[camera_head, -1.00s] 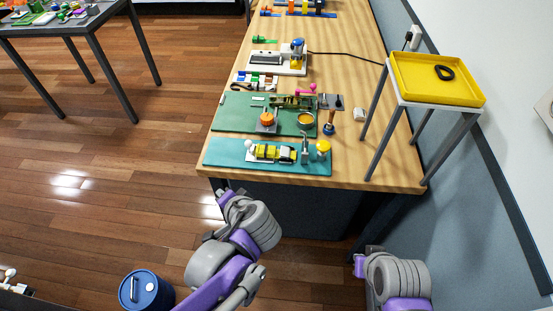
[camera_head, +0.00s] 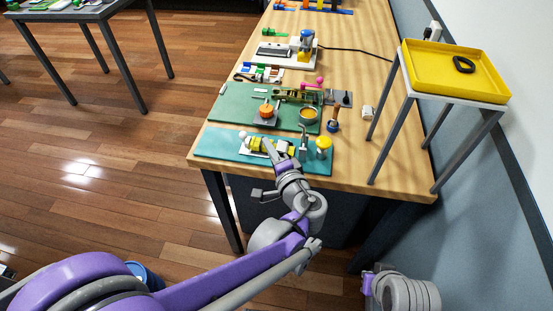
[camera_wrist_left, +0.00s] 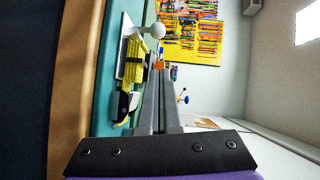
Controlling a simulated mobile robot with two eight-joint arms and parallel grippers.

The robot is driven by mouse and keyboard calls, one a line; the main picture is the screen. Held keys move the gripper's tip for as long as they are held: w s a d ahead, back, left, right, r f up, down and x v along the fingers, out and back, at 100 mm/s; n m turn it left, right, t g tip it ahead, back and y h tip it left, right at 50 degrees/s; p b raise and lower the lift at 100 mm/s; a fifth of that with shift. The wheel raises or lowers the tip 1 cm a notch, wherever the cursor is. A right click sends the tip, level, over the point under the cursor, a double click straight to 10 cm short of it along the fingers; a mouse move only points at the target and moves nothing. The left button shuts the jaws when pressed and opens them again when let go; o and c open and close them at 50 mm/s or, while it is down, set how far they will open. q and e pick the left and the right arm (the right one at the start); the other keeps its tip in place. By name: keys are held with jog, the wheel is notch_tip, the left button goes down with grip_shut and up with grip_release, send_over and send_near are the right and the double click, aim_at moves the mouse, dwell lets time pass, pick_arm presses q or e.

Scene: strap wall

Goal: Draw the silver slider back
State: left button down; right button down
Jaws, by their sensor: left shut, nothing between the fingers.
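A yellow strap with a black end piece (camera_head: 254,146) lies on a white plate on the teal board (camera_head: 215,144); it also shows in the left wrist view (camera_wrist_left: 134,72). A white ball (camera_wrist_left: 158,30) is at the plate's end. A grey metal post (camera_head: 303,142) stands right of the strap. I cannot tell which small part is the silver slider; my gripper covers some of the strap. My left gripper (camera_head: 267,147) is shut and empty, its tips over the strap area. In the left wrist view its fingers (camera_wrist_left: 158,70) lie beside the strap, apparently apart from it.
A yellow knob (camera_head: 323,142) stands right of the post. A yellow tray (camera_head: 490,80) is on a stand at the right. My right arm (camera_head: 405,290) hangs at the bottom.

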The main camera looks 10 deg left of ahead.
aim_at(255, 152)
pick_arm(q)
jog(key=shift+w+a+f, duration=0.15)
jog(key=shift+w+a, duration=0.2)
jog(key=shift+a, duration=0.4)
jog(key=shift+w+a+f, duration=0.2)
jog(key=shift+w+a, duration=0.1)
jog(key=shift+a, duration=0.4)
jog(key=shift+w+a+f, duration=0.15)
jog(key=shift+w+a, duration=0.2)
jog(key=shift+a, duration=0.4)
jog(key=a, duration=1.2)
jog(key=shift+w+p, duration=0.2)
jog(key=shift+p, duration=0.1)
jog(key=shift+a, duration=0.4)
jog(key=shift+r, duration=0.1)
